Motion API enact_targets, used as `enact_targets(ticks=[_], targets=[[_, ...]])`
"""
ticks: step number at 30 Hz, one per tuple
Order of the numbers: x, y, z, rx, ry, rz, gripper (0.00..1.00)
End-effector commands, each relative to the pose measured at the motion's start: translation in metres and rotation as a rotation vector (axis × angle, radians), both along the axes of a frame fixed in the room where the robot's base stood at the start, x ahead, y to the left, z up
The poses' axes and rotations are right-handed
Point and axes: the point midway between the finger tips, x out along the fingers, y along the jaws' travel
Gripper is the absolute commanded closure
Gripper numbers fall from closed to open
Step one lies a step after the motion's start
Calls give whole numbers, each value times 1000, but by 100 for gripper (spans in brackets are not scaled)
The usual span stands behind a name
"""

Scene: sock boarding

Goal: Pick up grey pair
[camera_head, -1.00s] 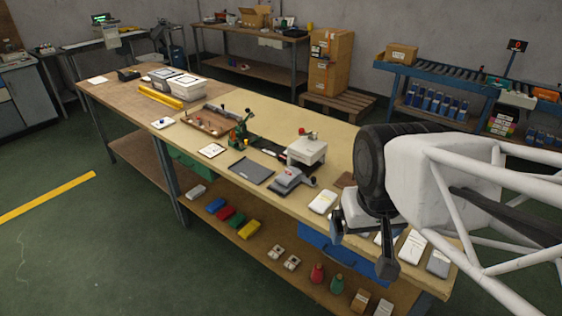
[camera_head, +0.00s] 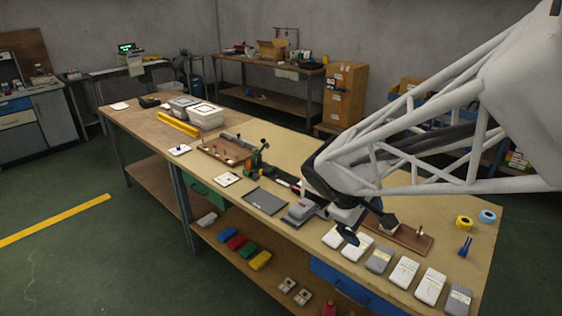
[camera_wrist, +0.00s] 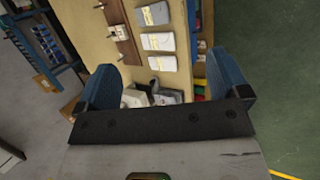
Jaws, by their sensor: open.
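Flat folded pairs lie in a row along the bench's front right edge. One grey pair (camera_head: 379,259) lies between white pairs, just right of and below my gripper (camera_head: 369,228). Another grey pair (camera_head: 458,300) lies at the row's right end. In the wrist view a grey pair (camera_wrist: 156,14) shows near the top, beyond two white pairs (camera_wrist: 158,41) (camera_wrist: 162,63). My gripper is open and apparently empty above the bench, near the left part of the row. Its two blue fingers stand wide apart in the wrist view (camera_wrist: 168,82).
A brown board with fittings (camera_head: 410,238) lies behind the row. A grey device (camera_head: 299,212) and a dark tray (camera_head: 265,201) stand to the left. Yellow (camera_head: 464,223) and blue (camera_head: 487,217) rolls lie at the right.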

Motion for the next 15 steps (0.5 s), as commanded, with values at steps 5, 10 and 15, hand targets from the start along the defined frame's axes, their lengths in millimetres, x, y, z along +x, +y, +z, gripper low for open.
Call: enact_targets(ticks=[5,10,15], targets=[[41,5,-17,-121,68,146,6],[80,12,-35,-238,132,290,6],[119,23,-55,-353,193,436,6]])
